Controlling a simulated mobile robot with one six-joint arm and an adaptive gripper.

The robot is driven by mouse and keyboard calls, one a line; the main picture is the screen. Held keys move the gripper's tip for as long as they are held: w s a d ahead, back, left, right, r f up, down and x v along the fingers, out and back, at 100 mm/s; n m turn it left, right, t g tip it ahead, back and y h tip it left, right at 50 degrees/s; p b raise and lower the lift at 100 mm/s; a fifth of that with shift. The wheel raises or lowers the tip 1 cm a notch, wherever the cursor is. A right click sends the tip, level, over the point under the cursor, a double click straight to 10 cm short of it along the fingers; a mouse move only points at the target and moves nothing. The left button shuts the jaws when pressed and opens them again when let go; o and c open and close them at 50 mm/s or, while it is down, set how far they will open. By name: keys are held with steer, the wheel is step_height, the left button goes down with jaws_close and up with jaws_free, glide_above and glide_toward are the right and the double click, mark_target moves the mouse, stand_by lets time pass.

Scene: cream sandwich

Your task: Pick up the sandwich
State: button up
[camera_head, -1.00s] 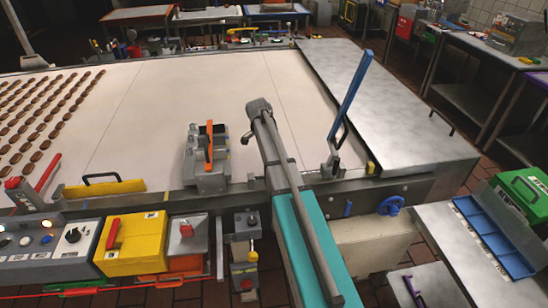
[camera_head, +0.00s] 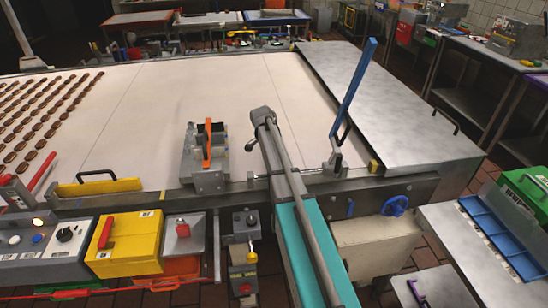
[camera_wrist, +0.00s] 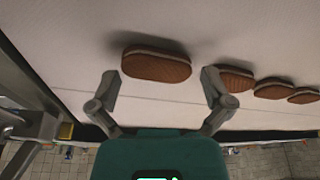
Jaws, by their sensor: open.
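A brown oval cream sandwich (camera_wrist: 156,67) with a pale layer along its upper edge lies on the white belt in the wrist view. My gripper (camera_wrist: 160,76) is open, one finger near each end of this sandwich. The wrist view does not clearly show whether the fingers touch the belt. The fingers do not appear to grip the sandwich. Several more sandwiches lie in a row to the right, the nearest one (camera_wrist: 236,79) close beside the right finger. In the head view, rows of small brown sandwiches (camera_head: 42,115) lie on the belt's left side.
The white belt (camera_head: 120,105) is bare in its middle. A grey fixture with an orange handle (camera_head: 207,140), a blue lever (camera_head: 355,80) and a yellow guard (camera_head: 97,186) stand along its near edge. A metal cover (camera_head: 400,110) closes its right end.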

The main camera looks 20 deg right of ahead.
stand_by(0.4)
steer(key=c, duration=0.5)
steer(key=shift+r, duration=0.1)
steer(key=shift+r+p, duration=0.9)
steer(key=shift+p, duration=0.1)
steer(key=shift+s+d+r+p, duration=0.55)
steer(key=shift+s+r+p, duration=1.3)
steer(key=shift+s, duration=0.45)
steer(key=shift+s+d+r+p, duration=0.55)
steer(key=shift+s+r+p, duration=1.3)
steer(key=shift+s, duration=0.4)
steer(key=shift+s+d+r+p, duration=0.55)
steer(key=shift+s+r+p, duration=1.3)
steer(key=shift+s, duration=0.45)
